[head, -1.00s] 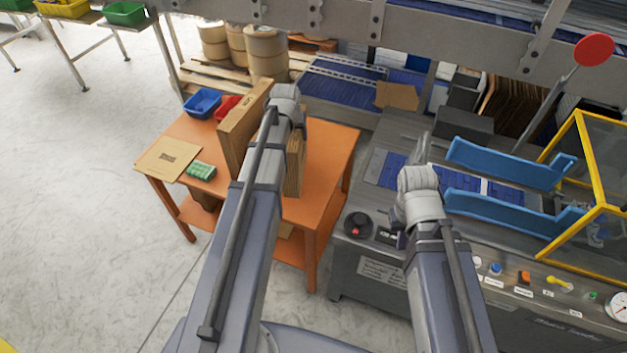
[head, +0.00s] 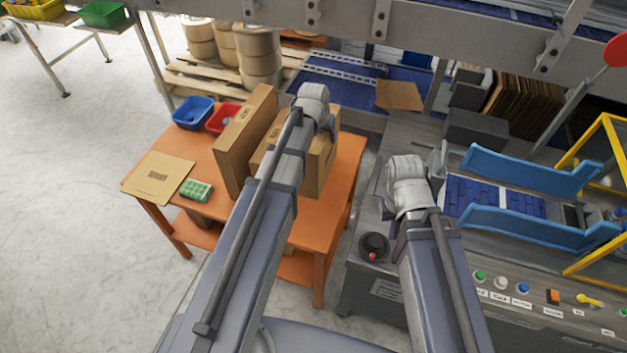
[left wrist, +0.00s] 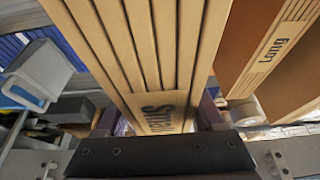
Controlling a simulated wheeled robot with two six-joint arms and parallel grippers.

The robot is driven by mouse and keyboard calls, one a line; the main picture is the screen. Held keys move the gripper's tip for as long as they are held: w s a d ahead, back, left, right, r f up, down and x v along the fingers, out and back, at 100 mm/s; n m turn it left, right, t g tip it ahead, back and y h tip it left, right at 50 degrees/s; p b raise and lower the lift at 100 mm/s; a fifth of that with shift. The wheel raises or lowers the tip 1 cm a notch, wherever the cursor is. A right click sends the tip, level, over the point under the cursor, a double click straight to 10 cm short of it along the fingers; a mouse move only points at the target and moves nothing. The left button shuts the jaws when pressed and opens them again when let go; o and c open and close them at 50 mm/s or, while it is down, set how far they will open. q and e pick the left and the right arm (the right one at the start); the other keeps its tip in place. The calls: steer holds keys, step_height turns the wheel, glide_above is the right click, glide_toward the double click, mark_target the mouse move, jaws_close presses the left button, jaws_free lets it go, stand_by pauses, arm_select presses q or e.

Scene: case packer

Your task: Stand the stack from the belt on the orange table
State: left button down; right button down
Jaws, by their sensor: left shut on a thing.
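The stack of flat brown cartons marked Small (left wrist: 160,60) is gripped in my left gripper (left wrist: 158,122), whose fingers lie on both sides of it. In the head view this stack (head: 322,155) is upright over the right half of the orange table (head: 341,185), partly hidden by my left arm. I cannot tell whether its lower edge touches the tabletop. My right gripper (head: 439,160) is over the machine's bed beside the blue belt (head: 465,196); its finger gap does not show clearly.
A stack marked Long (head: 240,145) stands upright just left of the held one; it also shows in the left wrist view (left wrist: 275,50). Blue rails (head: 530,170) flank the belt.

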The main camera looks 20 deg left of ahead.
arm_select(q)
steer(key=f+b, duration=1)
steer(key=shift+d, duration=0.2)
steer(key=shift+r, duration=0.15)
stand_by(0.3)
steer(key=shift+c, duration=2.3)
jaws_free()
steer(key=shift+f, duration=0.2)
steer(key=o, duration=0.5)
steer(key=shift+c, duration=0.2)
steer(key=shift+r, duration=0.15)
